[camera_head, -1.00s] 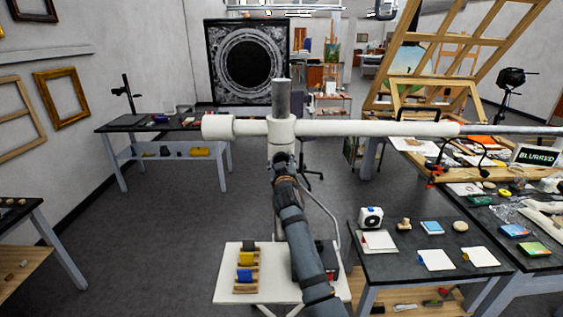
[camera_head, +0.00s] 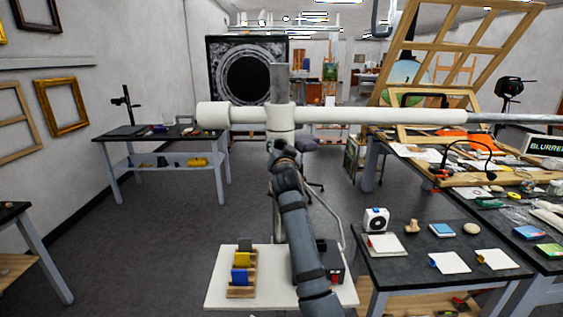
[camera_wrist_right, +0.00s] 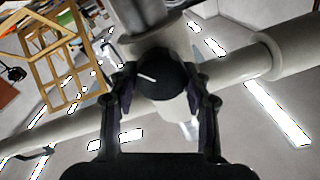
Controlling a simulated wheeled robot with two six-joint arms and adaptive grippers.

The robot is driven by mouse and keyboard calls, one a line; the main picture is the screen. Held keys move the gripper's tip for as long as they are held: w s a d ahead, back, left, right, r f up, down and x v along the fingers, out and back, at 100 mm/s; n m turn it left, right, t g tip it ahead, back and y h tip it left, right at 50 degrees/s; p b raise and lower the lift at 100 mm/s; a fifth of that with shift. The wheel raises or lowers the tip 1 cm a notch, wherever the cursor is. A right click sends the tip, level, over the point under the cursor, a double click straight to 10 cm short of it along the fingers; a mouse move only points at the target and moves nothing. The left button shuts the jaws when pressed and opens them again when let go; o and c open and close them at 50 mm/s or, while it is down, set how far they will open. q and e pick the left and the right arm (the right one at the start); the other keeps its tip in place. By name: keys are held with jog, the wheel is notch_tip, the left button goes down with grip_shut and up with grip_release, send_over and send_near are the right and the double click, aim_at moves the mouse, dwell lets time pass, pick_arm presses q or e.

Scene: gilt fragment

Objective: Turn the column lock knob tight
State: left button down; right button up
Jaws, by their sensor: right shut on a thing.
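The column lock knob (camera_wrist_right: 160,82) is round and black with a short white line on its face. It sits on the white collar of the stand, below the crossing of the grey column (camera_head: 279,84) and the white horizontal arm (camera_head: 370,115). In the right wrist view my right gripper (camera_wrist_right: 158,92) has one finger on each side of the knob and is shut on it. The white line points up and left there. In the head view my right gripper (camera_head: 279,148) is at the collar, and my forearm hides the knob. My left gripper is in neither view.
The white horizontal arm spans the view above my right gripper. A small white table (camera_head: 218,290) with a wooden rack (camera_head: 242,290) of coloured blocks stands below. A dark workbench (camera_head: 400,262) with cards and small items is at right. Open floor lies at left.

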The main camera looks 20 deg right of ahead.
jog(key=m+b, duration=0.2)
jog(key=f+m+b, duration=0.1)
jog(key=m, duration=0.1)
jog(key=shift+b, duration=0.35)
jog(key=shift+r+m+b, duration=0.2)
jog(key=shift+m+b, duration=0.35)
jog(key=shift+m, duration=0.25)
jog(key=shift+r+m, duration=0.2)
jog(key=shift+m, duration=0.2)
jog(key=o, duration=0.8)
jog(key=shift+w, duration=0.1)
jog(key=o, duration=0.4)
jog(key=shift+w+a+f, duration=0.15)
jog(key=shift+w+f, duration=0.05)
jog(key=shift+w, duration=0.1)
jog(key=shift+c, duration=0.2)
jog(key=shift+s+r, duration=0.15)
jog(key=shift+s, duration=0.1)
jog(key=v, duration=0.7)
